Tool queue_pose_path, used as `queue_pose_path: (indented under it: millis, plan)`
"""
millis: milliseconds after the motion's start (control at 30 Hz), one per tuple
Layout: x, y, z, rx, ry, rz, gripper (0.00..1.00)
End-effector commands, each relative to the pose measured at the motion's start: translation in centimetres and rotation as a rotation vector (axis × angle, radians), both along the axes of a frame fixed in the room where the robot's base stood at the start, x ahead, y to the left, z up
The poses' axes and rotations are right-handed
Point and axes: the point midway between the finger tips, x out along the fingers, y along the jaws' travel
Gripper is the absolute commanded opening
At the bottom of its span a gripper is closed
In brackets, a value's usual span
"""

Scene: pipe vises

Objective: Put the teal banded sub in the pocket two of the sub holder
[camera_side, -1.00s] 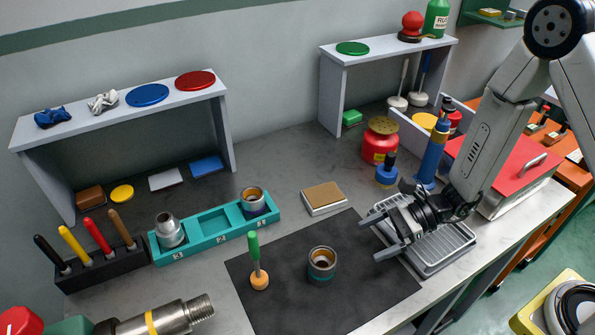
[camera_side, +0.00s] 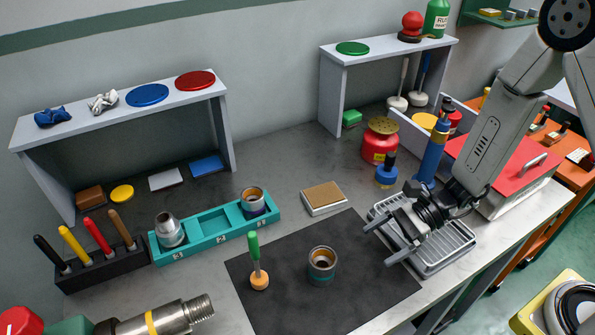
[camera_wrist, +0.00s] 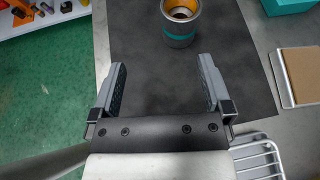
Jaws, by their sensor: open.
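The teal banded sub (camera_side: 321,267), a grey metal cylinder with a teal band and a copper-coloured bore, stands upright on the dark mat. It also shows at the top of the wrist view (camera_wrist: 181,30). The teal sub holder (camera_side: 214,222) lies behind the mat, to the left. Its middle pocket is empty. Its left pocket holds a plain silver sub (camera_side: 168,230), and its right pocket holds a sub with a dark blue band (camera_side: 253,200). My gripper (camera_side: 378,244) is open and empty, right of the teal banded sub and apart from it. Its spread fingers (camera_wrist: 162,65) frame bare mat.
A green-handled tool (camera_side: 256,265) stands on the mat (camera_side: 290,305) between the holder and the sub. A brown-topped pad (camera_side: 324,196) lies behind the mat. A wire-lined tray (camera_side: 440,250) sits under my gripper. A threaded pipe (camera_side: 170,317) lies at front left.

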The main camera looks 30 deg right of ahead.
Motion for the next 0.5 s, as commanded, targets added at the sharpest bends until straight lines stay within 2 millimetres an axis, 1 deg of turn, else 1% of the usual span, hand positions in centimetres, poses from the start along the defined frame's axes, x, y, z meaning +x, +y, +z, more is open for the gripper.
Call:
queue_pose_path:
  millis: [133,267,400,500]
  plan:
    - [-2.0,-0.3,0.7,-0.099,-0.057,0.166,1.0]
    - [-3.8,-1.2,1.1,-0.215,-0.126,0.336,1.0]
    - [-5.3,-2.8,1.4,-0.35,-0.216,0.517,1.0]
    - [-5.9,-4.2,1.7,-0.449,-0.29,0.643,1.0]
